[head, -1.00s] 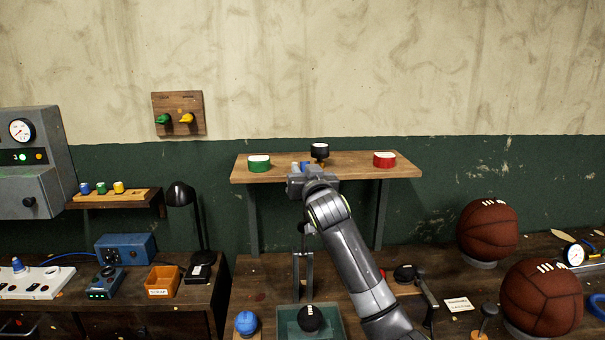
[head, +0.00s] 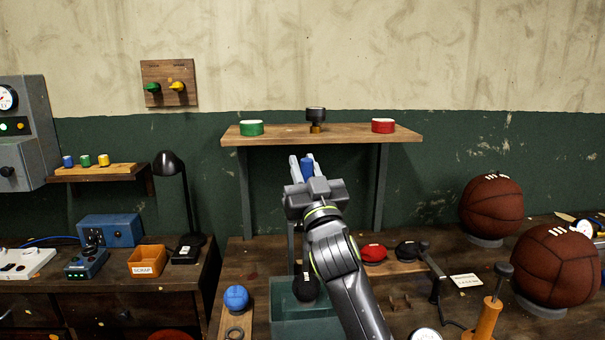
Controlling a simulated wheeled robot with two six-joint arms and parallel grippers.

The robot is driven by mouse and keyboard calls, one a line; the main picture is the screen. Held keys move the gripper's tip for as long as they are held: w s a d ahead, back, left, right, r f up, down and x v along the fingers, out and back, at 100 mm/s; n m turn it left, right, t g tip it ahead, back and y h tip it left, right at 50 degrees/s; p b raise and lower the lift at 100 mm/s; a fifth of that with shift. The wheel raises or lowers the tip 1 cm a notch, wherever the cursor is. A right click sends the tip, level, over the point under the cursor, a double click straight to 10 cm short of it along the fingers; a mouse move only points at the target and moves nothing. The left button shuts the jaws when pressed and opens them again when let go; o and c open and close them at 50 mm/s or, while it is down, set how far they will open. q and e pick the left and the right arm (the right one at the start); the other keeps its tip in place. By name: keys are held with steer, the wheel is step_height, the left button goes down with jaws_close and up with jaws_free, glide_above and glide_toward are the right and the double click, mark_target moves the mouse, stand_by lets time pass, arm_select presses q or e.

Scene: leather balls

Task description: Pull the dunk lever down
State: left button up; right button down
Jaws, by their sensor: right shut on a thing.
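My right gripper (head: 302,168) is shut on a blue rounded piece (head: 308,168), just in front of and below the shelf edge in the head view. Whether this piece is the grip of the dunk lever, I cannot tell. A green, glassy tank (head: 285,312) stands on the bench below my arm. A black round thing with white marks (head: 304,288) shows at the tank's back, partly behind my arm. An upright support behind the tank is mostly hidden by my arm. My left gripper is not in view.
The wooden shelf (head: 350,139) carries a green tin (head: 251,128), a black-topped brass piece (head: 316,115) and a red tin (head: 383,125). Right are two brown leather balls (head: 491,205) (head: 556,265) and an orange pump (head: 487,320). A blue ball (head: 236,298) sits left of the tank.

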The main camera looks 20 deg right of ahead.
steer(key=shift+s+a+f+t+b, duration=0.2)
steer(key=shift+s+f+t+b, duration=0.1)
steer(key=shift+s+f+b, duration=0.45)
steer(key=shift+w+r, duration=0.1)
steer(key=shift+r, duration=0.05)
steer(key=c, duration=1.3)
jaws_free()
steer(key=shift+o, duration=0.2)
steer(key=d+b+v, duration=0.1)
steer(key=b+v, duration=0.3)
steer(key=v, duration=1.3)
steer(key=shift+s+a, duration=0.25)
steer(key=shift+a, duration=0.2)
